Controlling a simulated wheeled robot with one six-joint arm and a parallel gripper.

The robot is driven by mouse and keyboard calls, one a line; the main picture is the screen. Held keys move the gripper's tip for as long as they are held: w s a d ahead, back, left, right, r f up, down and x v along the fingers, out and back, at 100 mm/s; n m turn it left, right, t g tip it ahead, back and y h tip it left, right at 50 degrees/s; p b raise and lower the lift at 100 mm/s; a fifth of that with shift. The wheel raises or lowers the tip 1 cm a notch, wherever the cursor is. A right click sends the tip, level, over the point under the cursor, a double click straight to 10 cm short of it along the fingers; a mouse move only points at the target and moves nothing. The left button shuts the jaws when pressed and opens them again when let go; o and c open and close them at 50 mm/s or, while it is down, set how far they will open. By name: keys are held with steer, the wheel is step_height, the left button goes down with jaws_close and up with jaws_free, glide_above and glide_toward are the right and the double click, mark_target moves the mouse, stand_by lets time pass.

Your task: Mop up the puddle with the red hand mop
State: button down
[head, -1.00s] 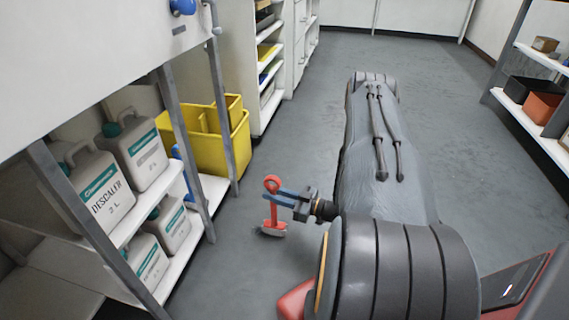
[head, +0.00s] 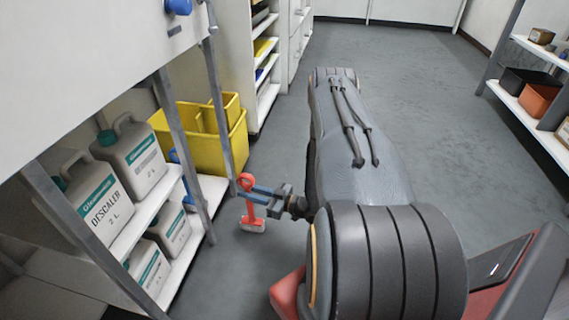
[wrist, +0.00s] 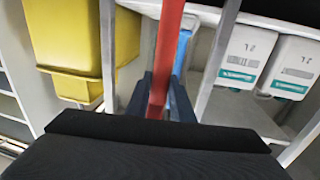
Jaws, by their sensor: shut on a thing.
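The red hand mop (head: 250,205) is upright in the head view, with a ring at the top of its handle and a pale grey head at the bottom. My gripper (head: 262,191) is shut on its handle just below the ring. In the wrist view the red handle (wrist: 166,60) stands between the dark blue fingers (wrist: 158,97). The mop head is near the floor; I cannot tell whether it touches. I cannot make out a puddle in either view.
A yellow bucket (head: 205,152) stands behind the grey rack legs. White descaler jugs (head: 97,195) fill the shelves at left. A shelf with an orange bin (head: 540,99) is at far right. The grey floor (head: 430,110) beyond my arm is clear.

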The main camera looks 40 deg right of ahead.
steer(key=shift+w+a+r+p, duration=0.25)
steer(key=shift+w+a+p, duration=0.15)
steer(key=shift+w+a, duration=0.05)
step_height(320, 180, up, 2)
steer(key=shift+p, duration=0.35)
steer(key=shift+r+p, duration=2.4)
steer(key=shift+r, duration=0.4)
